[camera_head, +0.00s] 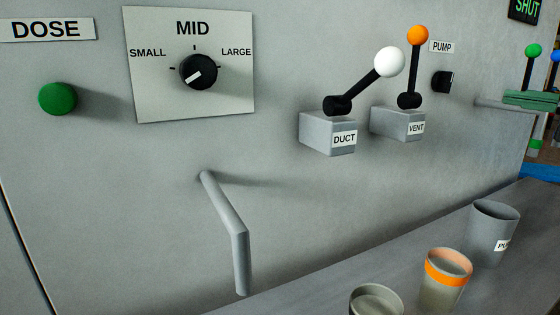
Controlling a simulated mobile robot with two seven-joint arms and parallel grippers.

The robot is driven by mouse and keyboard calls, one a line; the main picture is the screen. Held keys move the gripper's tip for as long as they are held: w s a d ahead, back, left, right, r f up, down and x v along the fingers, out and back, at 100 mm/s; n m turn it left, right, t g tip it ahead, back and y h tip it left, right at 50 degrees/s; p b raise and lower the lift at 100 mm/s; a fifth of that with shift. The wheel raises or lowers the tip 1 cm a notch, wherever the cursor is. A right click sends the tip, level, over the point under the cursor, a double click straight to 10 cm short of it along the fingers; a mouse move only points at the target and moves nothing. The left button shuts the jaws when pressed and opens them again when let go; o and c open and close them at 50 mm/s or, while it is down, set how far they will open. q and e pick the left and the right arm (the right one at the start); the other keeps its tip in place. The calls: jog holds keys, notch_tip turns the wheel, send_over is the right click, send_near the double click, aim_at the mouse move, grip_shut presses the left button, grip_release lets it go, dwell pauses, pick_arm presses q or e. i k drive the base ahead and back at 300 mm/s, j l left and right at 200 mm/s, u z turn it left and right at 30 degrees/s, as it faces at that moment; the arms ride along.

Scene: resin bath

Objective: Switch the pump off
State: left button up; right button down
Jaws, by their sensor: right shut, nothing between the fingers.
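The pump switch (442,82) is a small black piece on the grey wall panel, right of the orange-topped lever. A white label (441,46) reading PUMP is just above it. The switch is small and seen at an angle, so I cannot tell its setting. I see neither of my grippers clearly in this view, and nothing touches the switch.
The DUCT lever (389,62) with a white ball and the VENT lever (417,36) with an orange ball stand left of the switch. A dose dial (198,71), green button (57,99) and bent spout (240,240) are further left. Cups (440,290) stand below.

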aim_at(442, 80)
jog(key=k+l, duration=0.25)
jog(key=k, duration=0.15)
jog(key=k+l, duration=0.25)
jog(key=k, duration=0.15)
